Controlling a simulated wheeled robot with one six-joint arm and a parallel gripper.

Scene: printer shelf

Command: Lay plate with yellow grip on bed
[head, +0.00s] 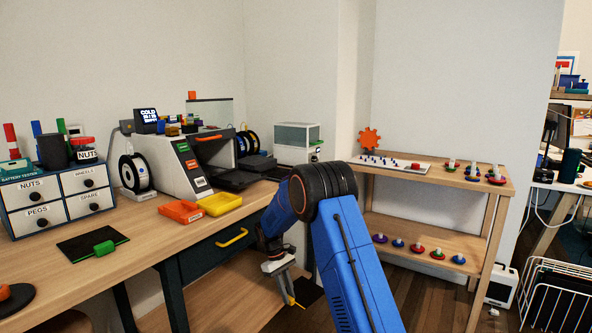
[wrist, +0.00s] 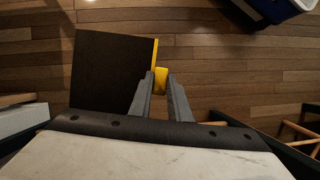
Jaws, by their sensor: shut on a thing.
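My gripper (head: 289,290) hangs low in the head view, in front of the bench and below its top. It is shut on the yellow grip (wrist: 161,80) of a dark, square plate (wrist: 112,70). In the wrist view the plate extends left of the fingers, over the floor; in the head view the plate (head: 308,291) shows partly beside the fingers. The printer (head: 178,160) stands on the bench, with an orange handle and a display that seems to read "COLD". A dark flat surface at its open front, seemingly the bed (head: 236,180), looks empty.
A plate with a green grip (head: 93,247) lies on the bench (head: 150,250). Orange (head: 181,212) and yellow (head: 220,204) trays sit before the printer. A drawer with a yellow handle (head: 231,237) is below. A shelf (head: 420,240) with small parts stands right.

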